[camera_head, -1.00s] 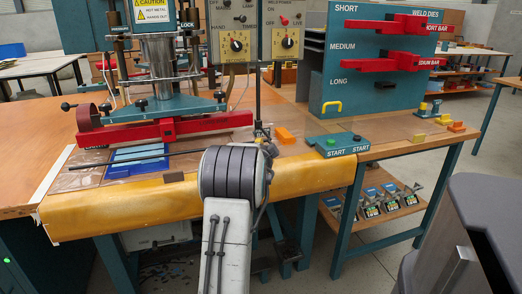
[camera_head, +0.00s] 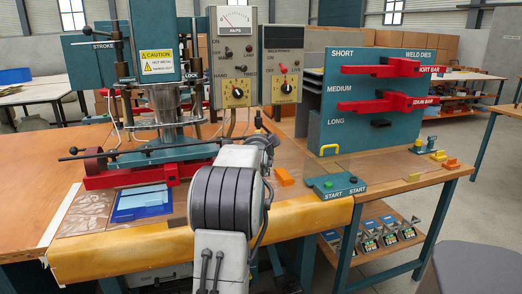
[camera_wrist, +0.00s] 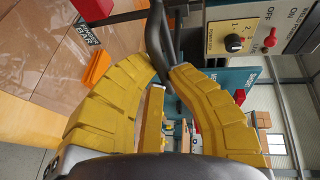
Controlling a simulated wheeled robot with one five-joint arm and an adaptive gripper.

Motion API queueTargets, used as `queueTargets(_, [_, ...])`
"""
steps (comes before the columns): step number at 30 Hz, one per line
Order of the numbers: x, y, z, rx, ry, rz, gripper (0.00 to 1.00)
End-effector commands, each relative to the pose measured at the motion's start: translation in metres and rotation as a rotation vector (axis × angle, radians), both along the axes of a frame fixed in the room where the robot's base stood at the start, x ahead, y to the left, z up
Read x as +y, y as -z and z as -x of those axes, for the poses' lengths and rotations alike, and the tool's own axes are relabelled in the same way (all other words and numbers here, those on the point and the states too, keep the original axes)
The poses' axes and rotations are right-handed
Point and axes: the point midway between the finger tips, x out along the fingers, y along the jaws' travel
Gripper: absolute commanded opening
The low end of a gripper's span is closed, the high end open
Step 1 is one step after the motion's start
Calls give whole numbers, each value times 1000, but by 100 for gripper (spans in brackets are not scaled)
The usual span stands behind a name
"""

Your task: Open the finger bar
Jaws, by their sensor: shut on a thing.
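The finger bar is a thin dark rod (camera_head: 140,150) on the welding press (camera_head: 165,115). In the head view it runs across the front of the press, raised in front of the teal base and above the red bar (camera_head: 145,174). In the wrist view the yellow fingers of my gripper (camera_wrist: 166,70) close on a dark curved bar part (camera_wrist: 155,32), which I take to be the finger bar's handle. My gripper is mostly hidden behind my arm in the head view. An orange block (camera_wrist: 98,69) lies beside the fingers in the wrist view.
The control boxes with dials (camera_head: 258,70) stand right of the press, close to my arm. A green start box (camera_head: 336,186) sits on the bench at right, before the teal die rack (camera_head: 375,95). Light blue sheets (camera_head: 142,201) lie below the red bar.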

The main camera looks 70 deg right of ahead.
Motion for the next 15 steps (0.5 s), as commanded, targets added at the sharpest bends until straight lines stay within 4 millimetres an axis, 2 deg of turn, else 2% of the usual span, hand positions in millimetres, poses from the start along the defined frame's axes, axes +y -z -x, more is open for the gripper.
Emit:
queueTargets(2, [0,-7,0,-2,1,5,0])
queueTargets(13, [0,-7,0,-2,1,4,0])
queueTargets(14, [0,-7,0,-2,1,3,17])
queueTargets(15, [0,-7,0,-2,1,3,21])
